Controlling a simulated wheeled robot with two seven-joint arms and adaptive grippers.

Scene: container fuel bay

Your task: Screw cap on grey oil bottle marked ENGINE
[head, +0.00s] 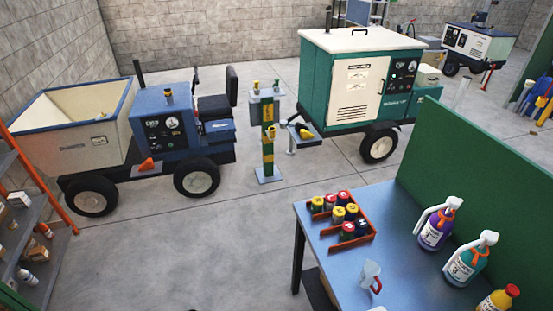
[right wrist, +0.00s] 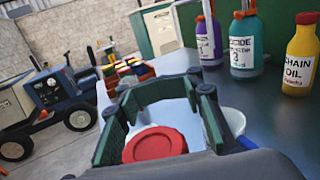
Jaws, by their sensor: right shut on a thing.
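My right gripper (right wrist: 162,94) shows in the right wrist view, its dark green-padded fingers shut around a round red cap (right wrist: 156,144) low in the picture. A pale surface shows behind the cap between the fingers; I cannot tell what it is. No grey bottle marked ENGINE can be made out in either view. My right gripper does not show in the head view. My left gripper is in neither view.
The blue-grey bench (head: 330,243) holds a clear jug with a red handle (head: 370,275), an orange tray (head: 371,236) of cans, purple (head: 436,233) and teal (head: 467,263) spray bottles, and a yellow CHAIN OIL bottle (right wrist: 299,60). A green panel (head: 480,165) stands behind.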

